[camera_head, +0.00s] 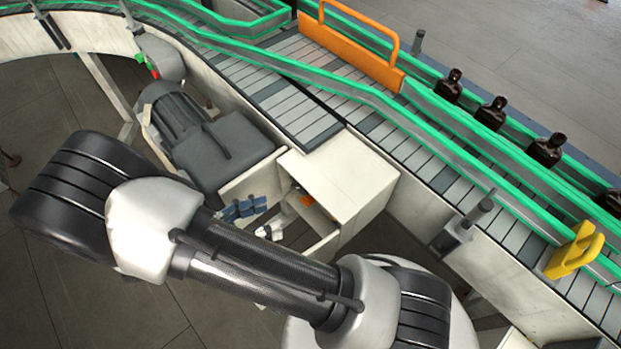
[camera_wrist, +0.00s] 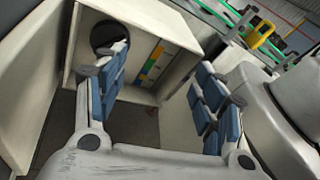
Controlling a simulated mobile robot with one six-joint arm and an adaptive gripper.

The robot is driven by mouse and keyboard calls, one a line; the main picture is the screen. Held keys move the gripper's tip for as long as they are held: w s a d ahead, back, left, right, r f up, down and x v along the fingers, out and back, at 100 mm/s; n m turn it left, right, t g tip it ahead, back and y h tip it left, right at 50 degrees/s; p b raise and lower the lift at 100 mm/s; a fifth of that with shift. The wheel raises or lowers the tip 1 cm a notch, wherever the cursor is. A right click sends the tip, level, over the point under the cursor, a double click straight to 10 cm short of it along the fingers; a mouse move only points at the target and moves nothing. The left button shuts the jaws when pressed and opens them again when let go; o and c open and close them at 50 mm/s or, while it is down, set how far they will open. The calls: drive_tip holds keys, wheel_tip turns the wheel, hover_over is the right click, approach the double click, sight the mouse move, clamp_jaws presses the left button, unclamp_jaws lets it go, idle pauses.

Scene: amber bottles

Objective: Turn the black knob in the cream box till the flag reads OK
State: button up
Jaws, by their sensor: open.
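The cream box (camera_head: 345,170) stands beside the conveyor in the head view, its open side facing my gripper (camera_head: 262,217). In the wrist view the open cream box (camera_wrist: 180,40) shows the round black knob (camera_wrist: 104,34) on its inner back wall, upper left.
A grey motor (camera_head: 185,120) sits left of the box. The conveyor (camera_head: 440,165) with green rails runs behind, carrying dark bottles (camera_head: 492,113). An orange gate (camera_head: 350,50) and a yellow bracket (camera_head: 575,250) stand on it. The box's side walls leave narrow room.

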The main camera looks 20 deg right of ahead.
drive_tip(key=s+d+r+m+y, duration=0.2)
drive_tip(key=r+m+y, duration=0.3)
drive_tip(key=r, duration=0.1)
drive_tip(key=s+d+r+m+y+p, duration=0.1)
drive_tip(key=s+d+r+m+y, duration=0.2)
drive_tip(key=r+m, duration=0.3)
drive_tip(key=s+d+r+m+y+p, duration=0.1)
drive_tip(key=s+d+r+m+y, duration=0.1)
drive_tip(key=r+m+y, duration=0.4)
drive_tip(key=shift+s+d+r+y, duration=0.3)
drive_tip(key=shift+d+r, duration=0.1)
drive_tip(key=shift+r, duration=0.55)
drive_tip(key=shift+w, duration=0.1)
